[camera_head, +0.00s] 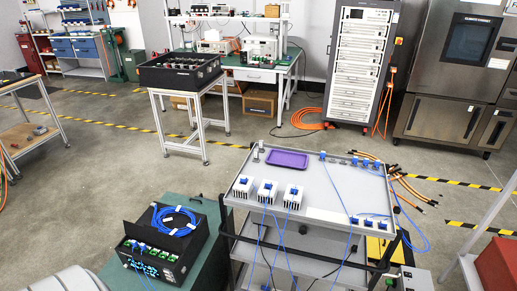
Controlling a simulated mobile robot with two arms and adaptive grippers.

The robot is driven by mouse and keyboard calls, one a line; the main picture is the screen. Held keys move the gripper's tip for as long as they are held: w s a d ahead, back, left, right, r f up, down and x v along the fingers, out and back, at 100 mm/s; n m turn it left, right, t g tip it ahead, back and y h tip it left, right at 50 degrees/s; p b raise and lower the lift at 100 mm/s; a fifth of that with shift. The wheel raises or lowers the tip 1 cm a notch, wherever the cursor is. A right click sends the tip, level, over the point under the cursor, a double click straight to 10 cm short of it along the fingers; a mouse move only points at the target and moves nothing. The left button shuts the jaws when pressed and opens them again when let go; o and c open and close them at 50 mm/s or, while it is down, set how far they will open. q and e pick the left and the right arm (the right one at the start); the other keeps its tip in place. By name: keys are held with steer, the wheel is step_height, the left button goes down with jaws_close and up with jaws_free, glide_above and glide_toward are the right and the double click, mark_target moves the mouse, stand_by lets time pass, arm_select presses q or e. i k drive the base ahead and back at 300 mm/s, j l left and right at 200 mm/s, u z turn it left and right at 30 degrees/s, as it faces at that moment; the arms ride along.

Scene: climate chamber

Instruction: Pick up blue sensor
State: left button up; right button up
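A grey cart (320,187) stands in the middle foreground. Several small blue pieces (354,161) line the cart's back edge. A few more (369,222) sit at its front right corner. Thin blue cables run from these pieces. Which one the task means, I cannot tell. Neither of my grippers is in view.
A purple tray (288,159) lies on the cart top. A black box with coiled blue cable (174,220) sits on a green surface at left. Orange cables (408,187) lie on the floor right of the cart. The cart top's centre is clear.

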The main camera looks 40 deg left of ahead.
mark_target(244, 180)
steer(key=u, duration=1.3)
